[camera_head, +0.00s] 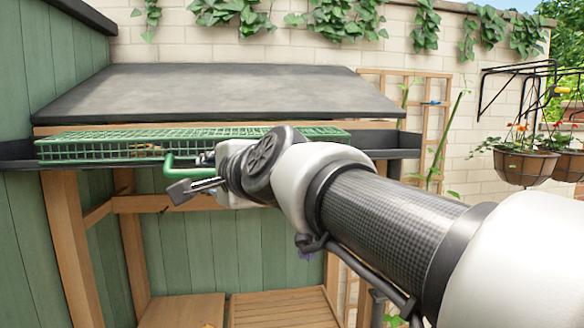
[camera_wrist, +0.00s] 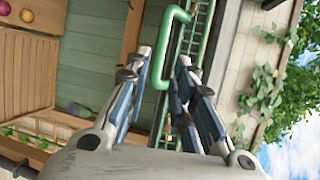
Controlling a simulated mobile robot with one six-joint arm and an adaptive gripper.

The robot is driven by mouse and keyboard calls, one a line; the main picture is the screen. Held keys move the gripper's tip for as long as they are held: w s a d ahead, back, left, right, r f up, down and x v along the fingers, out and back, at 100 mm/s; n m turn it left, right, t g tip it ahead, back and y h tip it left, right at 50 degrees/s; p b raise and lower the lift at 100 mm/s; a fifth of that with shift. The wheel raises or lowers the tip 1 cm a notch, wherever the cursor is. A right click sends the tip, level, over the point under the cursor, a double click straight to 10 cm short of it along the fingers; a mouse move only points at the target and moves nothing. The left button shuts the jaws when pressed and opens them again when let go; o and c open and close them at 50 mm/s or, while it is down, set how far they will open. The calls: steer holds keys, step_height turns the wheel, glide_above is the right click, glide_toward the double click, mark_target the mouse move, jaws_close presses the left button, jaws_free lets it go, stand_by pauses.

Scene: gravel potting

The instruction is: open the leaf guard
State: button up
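The leaf guard (camera_head: 95,148) is a long green mesh lying flat along the top of the dark gutter (camera_head: 18,152), below the roof edge. Its green handle (camera_head: 170,172) hangs from the front edge and also shows in the wrist view (camera_wrist: 178,42). My gripper (camera_head: 192,176) is at the handle, in front of the gutter. In the wrist view my gripper (camera_wrist: 165,62) is open, with the handle's lower part between its spread fingers. Contact with the handle cannot be told. My arm hides part of the guard and gutter in the head view.
The sloping grey roof (camera_head: 215,90) rises behind the guard. Wooden posts (camera_head: 68,235) and green boards (camera_head: 205,255) stand below. A trellis (camera_head: 430,125) and hanging baskets (camera_head: 525,165) are at the right. Brown leaf-like bits (camera_head: 150,149) show through the mesh.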

mark_target(201, 173)
steer(key=p+x, duration=0.1)
steer(key=x, duration=0.9)
steer(key=shift+w+a+p, duration=0.15)
steer(key=shift+a+p, duration=0.05)
steer(key=shift+p, duration=0.15)
steer(key=shift+c, duration=0.6)
jaws_close()
